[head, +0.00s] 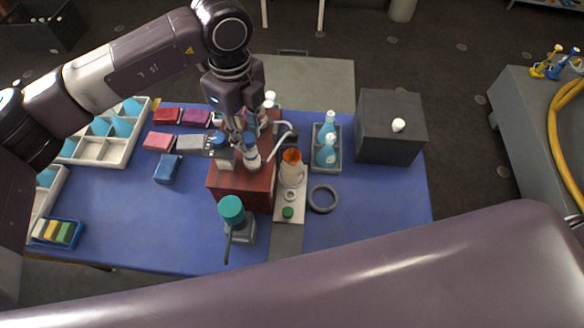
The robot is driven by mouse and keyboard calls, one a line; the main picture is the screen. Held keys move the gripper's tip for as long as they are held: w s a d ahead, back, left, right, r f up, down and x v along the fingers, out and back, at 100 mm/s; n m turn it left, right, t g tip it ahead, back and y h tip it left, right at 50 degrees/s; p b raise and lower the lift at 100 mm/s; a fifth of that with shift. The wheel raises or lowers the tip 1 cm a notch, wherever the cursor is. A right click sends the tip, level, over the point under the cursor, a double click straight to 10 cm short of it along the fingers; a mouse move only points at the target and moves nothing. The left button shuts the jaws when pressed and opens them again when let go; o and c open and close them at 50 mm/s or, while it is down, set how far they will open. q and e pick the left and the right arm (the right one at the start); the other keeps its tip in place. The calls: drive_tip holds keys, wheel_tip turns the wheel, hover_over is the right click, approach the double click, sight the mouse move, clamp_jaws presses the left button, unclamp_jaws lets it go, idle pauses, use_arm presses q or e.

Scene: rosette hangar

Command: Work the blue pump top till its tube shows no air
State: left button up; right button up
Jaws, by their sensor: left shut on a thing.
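My left gripper (240,127) reaches down from above over a dark red box (240,185) on the blue table. It is shut on what looks like the blue pump top (249,138), on a white bottle (252,158) standing on the box. The fingers partly hide the top. A pale bent tube (281,138) shows just right of the gripper; whether it holds air is too small to tell. Another white container with a blue top (218,146) stands just left. My right gripper is out of view.
An orange-topped beaker (291,168), a grey ring (323,198) and a teal-topped device (232,210) stand close by. Blue bottles in a grey tray (336,163) and a dark box (390,130) are at right. The front right of the blue table (385,210) is clear.

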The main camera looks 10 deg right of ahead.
use_arm(q)
drive_tip(key=shift+r+p, duration=0.35)
drive_tip(key=shift+r, duration=0.6)
drive_tip(key=shift+f+b, duration=1)
drive_tip(key=shift+f, duration=0.1)
drive_tip(key=shift+r, duration=0.3)
drive_tip(key=shift+r+p, duration=0.3)
drive_tip(key=shift+r, duration=0.5)
drive_tip(key=shift+f+b, duration=0.8)
drive_tip(key=shift+f, duration=0.3)
drive_tip(key=o, duration=0.9)
drive_tip(key=shift+c, duration=0.2)
